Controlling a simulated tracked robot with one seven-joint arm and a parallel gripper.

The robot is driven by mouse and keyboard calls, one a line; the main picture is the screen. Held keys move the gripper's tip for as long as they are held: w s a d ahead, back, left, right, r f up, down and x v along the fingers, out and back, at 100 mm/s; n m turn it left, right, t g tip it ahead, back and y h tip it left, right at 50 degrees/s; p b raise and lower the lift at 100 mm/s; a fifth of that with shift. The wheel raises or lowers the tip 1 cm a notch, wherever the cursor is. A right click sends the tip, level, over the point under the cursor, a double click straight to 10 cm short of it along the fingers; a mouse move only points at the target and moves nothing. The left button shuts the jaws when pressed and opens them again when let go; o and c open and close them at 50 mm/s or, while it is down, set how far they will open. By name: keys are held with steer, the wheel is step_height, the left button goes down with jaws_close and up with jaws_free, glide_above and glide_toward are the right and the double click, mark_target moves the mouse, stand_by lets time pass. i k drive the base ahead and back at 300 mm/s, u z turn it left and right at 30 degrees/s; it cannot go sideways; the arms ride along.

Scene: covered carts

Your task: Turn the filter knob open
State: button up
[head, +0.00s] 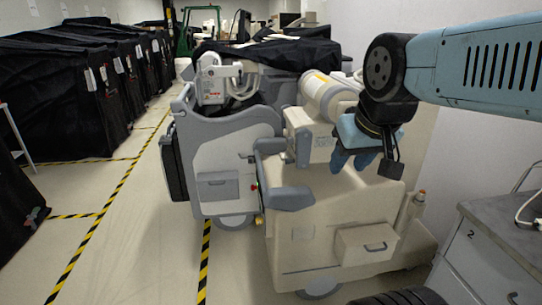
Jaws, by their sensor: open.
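My gripper (352,163) hangs at the end of my blue arm, right of centre, with its light blue fingers pointing down and apart. It is open, and I see nothing between the fingers. It is in front of or above the cream machine (300,235), which has a cream cylinder (325,95) on its upper part. I cannot make out a filter knob. Part of the machine behind my gripper and wrist is hidden, and I cannot tell whether the fingers touch it.
A grey-white cart (222,150) stands left of the cream machine. Black covered carts (60,95) line the left side. A grey cabinet (500,235) stands at the lower right, near the white wall (440,40). The floor (150,240) between yellow-black tape lines is clear.

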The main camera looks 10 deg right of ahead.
mark_target(287, 161)
steer(key=i, duration=0.6)
steer(key=z, duration=0.1)
steer(key=k, duration=1.15)
steer(key=u, duration=0.45)
steer(key=i, duration=1.85)
steer(key=z, duration=0.4)
